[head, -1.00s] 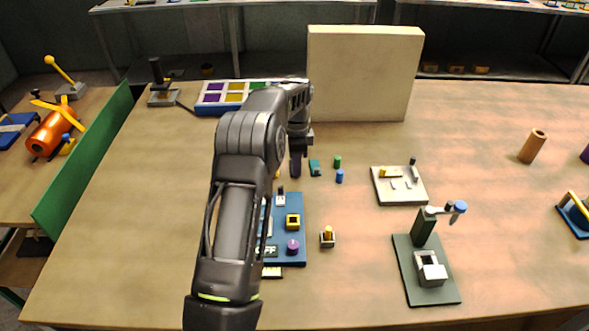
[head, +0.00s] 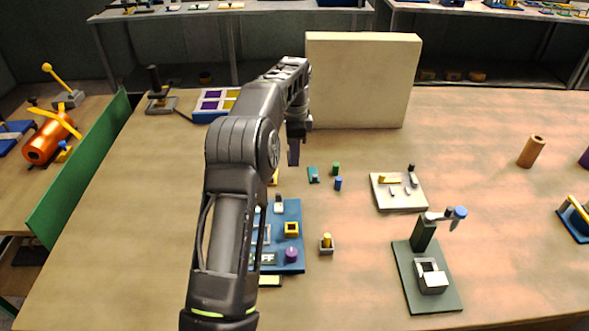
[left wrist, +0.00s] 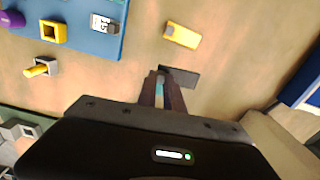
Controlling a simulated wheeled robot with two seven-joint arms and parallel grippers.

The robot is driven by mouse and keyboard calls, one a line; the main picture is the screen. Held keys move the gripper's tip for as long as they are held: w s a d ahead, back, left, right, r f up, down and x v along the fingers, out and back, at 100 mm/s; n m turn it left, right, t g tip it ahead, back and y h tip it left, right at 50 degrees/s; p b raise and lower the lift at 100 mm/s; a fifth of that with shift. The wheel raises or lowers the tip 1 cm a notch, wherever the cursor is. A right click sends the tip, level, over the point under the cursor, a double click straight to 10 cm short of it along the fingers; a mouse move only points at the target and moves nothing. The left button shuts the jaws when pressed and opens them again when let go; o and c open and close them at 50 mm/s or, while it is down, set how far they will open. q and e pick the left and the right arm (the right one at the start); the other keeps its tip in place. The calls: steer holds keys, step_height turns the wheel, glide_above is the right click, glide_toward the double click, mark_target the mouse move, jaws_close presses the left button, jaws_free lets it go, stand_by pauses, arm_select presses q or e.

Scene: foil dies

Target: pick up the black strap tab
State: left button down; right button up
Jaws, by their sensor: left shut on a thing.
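My left gripper (head: 293,158) reaches over the table from the left in the head view, with its fingers pointing down. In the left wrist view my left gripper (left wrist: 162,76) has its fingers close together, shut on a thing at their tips. A flat, dark rectangular piece, which looks like the black strap tab (left wrist: 183,75), shows at the fingertips and sticks out to the right. A little light blue shows between the fingers. The tab cannot be made out in the head view. My right gripper is not in view.
A yellow block (left wrist: 182,36) lies just beyond the fingers. A blue board (head: 290,210) with several parts is nearer. A teal block (head: 313,175), green cylinder (head: 335,168) and blue cylinder (head: 338,184) stand to the right. A cream panel (head: 362,80) rises behind.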

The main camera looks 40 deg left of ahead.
arm_select(q)
step_height(320, 180, up, 3)
steer(key=shift+r+p, duration=0.2)
steer(key=shift+p, duration=0.4)
